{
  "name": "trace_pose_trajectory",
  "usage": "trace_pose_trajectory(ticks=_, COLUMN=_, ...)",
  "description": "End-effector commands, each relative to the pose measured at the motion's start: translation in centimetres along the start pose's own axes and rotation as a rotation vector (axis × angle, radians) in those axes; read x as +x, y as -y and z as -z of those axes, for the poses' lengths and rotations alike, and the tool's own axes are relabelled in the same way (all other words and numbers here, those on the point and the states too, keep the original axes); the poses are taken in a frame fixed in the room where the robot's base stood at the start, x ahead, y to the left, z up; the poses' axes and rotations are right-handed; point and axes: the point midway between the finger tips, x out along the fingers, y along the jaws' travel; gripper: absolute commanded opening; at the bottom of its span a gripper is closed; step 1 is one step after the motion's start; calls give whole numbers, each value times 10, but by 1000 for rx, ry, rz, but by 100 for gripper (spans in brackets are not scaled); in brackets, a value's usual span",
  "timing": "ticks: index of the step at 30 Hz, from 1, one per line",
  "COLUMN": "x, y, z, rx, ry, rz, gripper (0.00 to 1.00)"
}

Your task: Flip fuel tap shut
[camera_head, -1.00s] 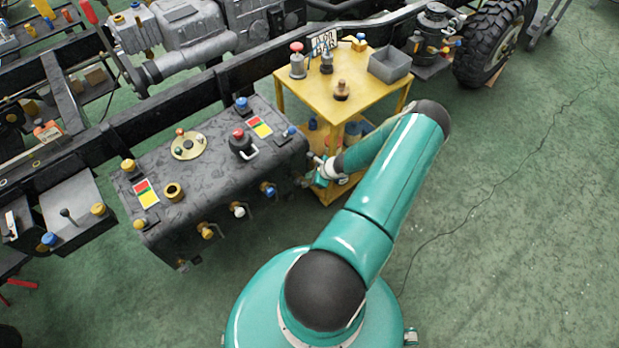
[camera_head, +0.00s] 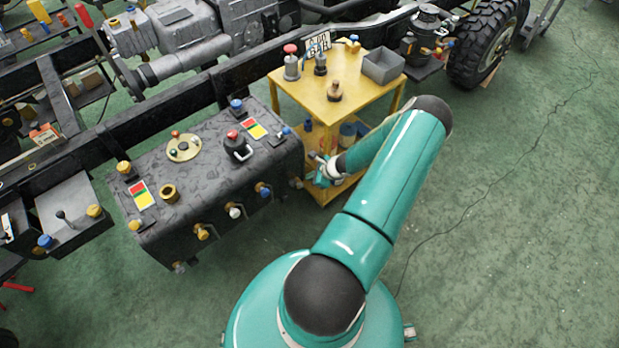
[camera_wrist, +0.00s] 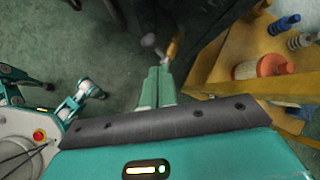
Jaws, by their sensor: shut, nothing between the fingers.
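The dark fuel tank (camera_head: 215,165) lies along the chassis rail, left of my arm. Its front side carries several small taps: orange (camera_head: 203,232), white (camera_head: 236,212) and blue (camera_head: 263,190). I cannot tell which is the fuel tap. My gripper (camera_head: 314,162) is just off the tank's right end, partly hidden by my forearm. In the wrist view my gripper's teal fingers (camera_wrist: 158,84) are together with nothing between them. Just beyond their tips are a grey round knob (camera_wrist: 149,40) and an orange lever (camera_wrist: 172,48). I cannot tell whether the tips touch either.
A yellow cart (camera_head: 335,93) with a grey bin (camera_head: 384,67) and several fittings stands close behind my gripper. The chassis rail (camera_head: 120,125) runs behind the tank. A large tyre (camera_head: 485,45) is at the back right. The green floor on the right is clear.

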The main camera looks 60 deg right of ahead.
Motion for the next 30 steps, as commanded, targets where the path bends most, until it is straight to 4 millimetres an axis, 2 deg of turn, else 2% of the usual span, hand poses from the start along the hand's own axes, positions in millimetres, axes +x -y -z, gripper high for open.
trace_pose_trajectory(ticks=4, x=-8, y=2, z=-2, rx=-3, ry=1, rz=-1, gripper=0)
trace_pose_trajectory(ticks=12, x=-52, y=-21, z=-20, rx=-1, ry=1, rz=-1, gripper=0)
trace_pose_trajectory(ticks=18, x=-78, y=-36, z=-30, rx=-3, ry=1, rz=-2, gripper=0)
trace_pose_trajectory(ticks=22, x=-85, y=-40, z=-33, rx=-3, ry=0, rz=-2, gripper=0)
trace_pose_trajectory(ticks=30, x=-86, y=-41, z=-32, rx=-3, ry=1, rz=-2, gripper=0)
